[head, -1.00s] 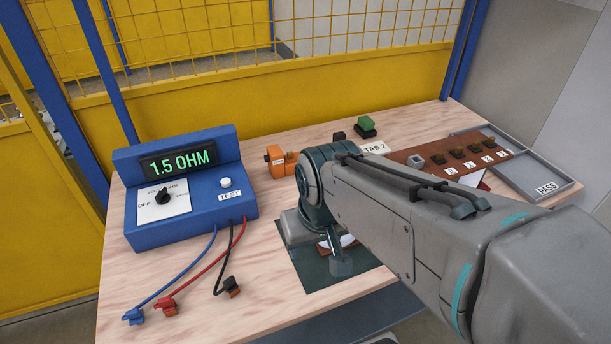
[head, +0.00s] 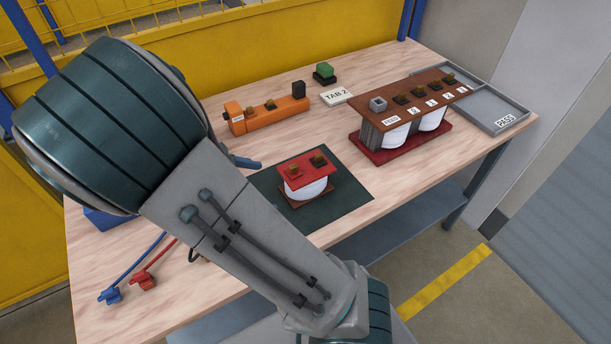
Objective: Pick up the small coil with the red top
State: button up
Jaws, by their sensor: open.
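The small coil with the red top (head: 306,178) stands upright on a dark green mat (head: 345,200) near the middle of the table. My arm crosses the left side of the view and covers the left part of the mat. Most of my gripper is hidden behind the arm. A slate-blue tip that looks like part of my gripper (head: 245,162) shows left of and beyond the coil, apart from it. The gripper is open, and nothing shows in it.
A larger coil unit with a brown top (head: 415,95) stands behind right on a red base. A grey PASS tray (head: 512,119) is at the right edge. An orange block (head: 262,117), a TAB 2 plate (head: 337,97) and a green-topped block (head: 324,72) sit behind. Red and blue clips lie front left.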

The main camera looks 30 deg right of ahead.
jog(key=w+a+n+t+h, duration=0.2)
send_near(299, 173)
jog(key=shift+n+h, duration=0.3)
jog(key=d+f, duration=0.1)
jog(key=w+d+f, duration=0.1)
jog(key=d, duration=0.1)
jog(key=w+d+f, duration=0.1)
jog(key=shift+d+f, duration=0.25)
jog(key=shift+f, duration=0.1)
jog(key=shift+s+b+x, duration=0.2)
jog(key=shift+x, duration=1.15)
jog(key=shift+s+b+x, duration=0.15)
jog(key=shift+x, duration=1.15)
jog(key=shift+r, duration=0.1)
jog(key=c, duration=1.7)
